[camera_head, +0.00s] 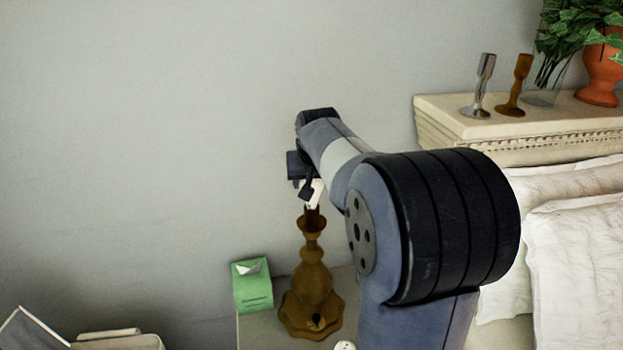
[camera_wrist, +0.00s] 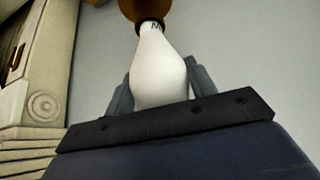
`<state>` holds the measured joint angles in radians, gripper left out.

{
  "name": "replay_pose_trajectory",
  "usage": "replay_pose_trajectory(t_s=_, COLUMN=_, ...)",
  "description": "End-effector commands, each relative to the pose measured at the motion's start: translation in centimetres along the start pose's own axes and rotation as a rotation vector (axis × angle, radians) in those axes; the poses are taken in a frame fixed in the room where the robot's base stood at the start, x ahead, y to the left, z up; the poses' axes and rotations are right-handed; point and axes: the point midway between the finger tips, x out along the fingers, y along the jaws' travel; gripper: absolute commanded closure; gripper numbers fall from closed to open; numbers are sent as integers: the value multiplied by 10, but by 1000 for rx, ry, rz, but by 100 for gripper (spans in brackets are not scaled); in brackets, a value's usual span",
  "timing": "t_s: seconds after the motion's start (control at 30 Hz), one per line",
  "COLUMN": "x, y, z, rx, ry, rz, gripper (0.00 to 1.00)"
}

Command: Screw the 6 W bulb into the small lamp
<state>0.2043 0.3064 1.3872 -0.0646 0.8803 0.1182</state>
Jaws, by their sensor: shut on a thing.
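The small lamp (camera_head: 311,270) is a brown turned stand, upright on the nightstand, with its socket at the top. My gripper (camera_head: 308,188) is just above the socket and shut on a white bulb (camera_head: 317,193). In the wrist view the bulb (camera_wrist: 160,70) sits between my two grey fingers, its narrow neck at the dark rim of the brown lamp socket (camera_wrist: 146,9). The neck end meets or enters the socket; how deep it sits is hidden. Dark lettering on the neck is cut off, so the wattage cannot be read.
A green box (camera_head: 253,287) stands left of the lamp on the nightstand (camera_head: 262,328). A small white thing (camera_head: 345,346) is cut off at the bottom edge. Two candlesticks (camera_head: 483,85) and a potted plant (camera_head: 601,75) stand on the headboard, right. White pillows (camera_head: 575,250) lie below.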

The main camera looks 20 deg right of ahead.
Motion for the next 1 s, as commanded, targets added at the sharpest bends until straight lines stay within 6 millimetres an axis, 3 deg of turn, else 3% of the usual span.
replay_pose_trajectory(t_s=0.37, x=0, y=0, z=0, rx=17, ry=1, rz=11, gripper=70)
replay_pose_trajectory(t_s=0.8, x=0, y=0, z=0, rx=242, ry=0, rz=157, gripper=70)
replay_pose_trajectory(t_s=1.0, x=0, y=1, z=0, rx=261, ry=1, rz=168, gripper=70)
